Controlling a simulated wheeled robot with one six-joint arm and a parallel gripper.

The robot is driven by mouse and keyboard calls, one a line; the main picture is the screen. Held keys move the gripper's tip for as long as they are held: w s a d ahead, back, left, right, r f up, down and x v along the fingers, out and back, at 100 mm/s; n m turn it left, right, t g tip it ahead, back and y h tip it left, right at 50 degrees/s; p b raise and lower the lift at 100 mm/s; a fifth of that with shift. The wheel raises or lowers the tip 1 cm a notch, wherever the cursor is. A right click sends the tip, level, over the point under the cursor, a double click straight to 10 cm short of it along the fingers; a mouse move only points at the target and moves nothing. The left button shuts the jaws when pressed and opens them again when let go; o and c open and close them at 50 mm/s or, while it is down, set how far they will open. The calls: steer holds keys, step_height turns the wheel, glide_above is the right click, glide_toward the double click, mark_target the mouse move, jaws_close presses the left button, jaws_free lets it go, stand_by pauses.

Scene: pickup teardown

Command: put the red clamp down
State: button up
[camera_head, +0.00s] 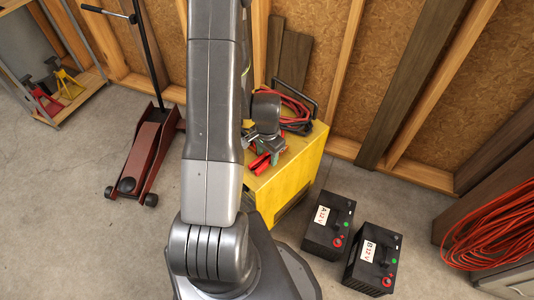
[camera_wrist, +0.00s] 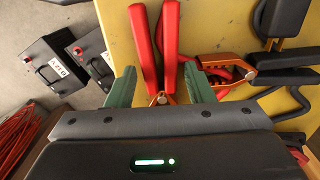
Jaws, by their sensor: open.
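The red clamp (camera_wrist: 170,48) lies on the yellow cabinet top (camera_wrist: 112,22), its two red handles spread in a V. Its copper-coloured pivot end lies nearer my gripper in the wrist view. My gripper (camera_wrist: 160,70) is open, with one green finger on each side of the clamp and visible space between. In the head view the red clamp (camera_head: 261,164) shows at the cabinet's near left edge, beside my gripper (camera_head: 267,147). My wrist and arm hide part of the cabinet top there.
Red and black cables (camera_head: 297,112) lie at the cabinet's back. Battery A (camera_head: 329,224) and battery B (camera_head: 373,257) stand on the floor. A floor jack (camera_head: 146,150) stands left; an orange cable coil (camera_head: 490,230) hangs right.

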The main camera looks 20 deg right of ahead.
step_height(320, 180, up, 12)
steer(key=p, duration=0.1)
steer(key=shift+r+p, duration=0.15)
steer(key=shift+p, duration=0.25)
step_height(320, 180, down, 13)
steer(key=shift+r+b, duration=0.1)
steer(key=shift+b, duration=1.1)
steer(key=shift+r+p, duration=0.3)
steer(key=shift+r, duration=0.05)
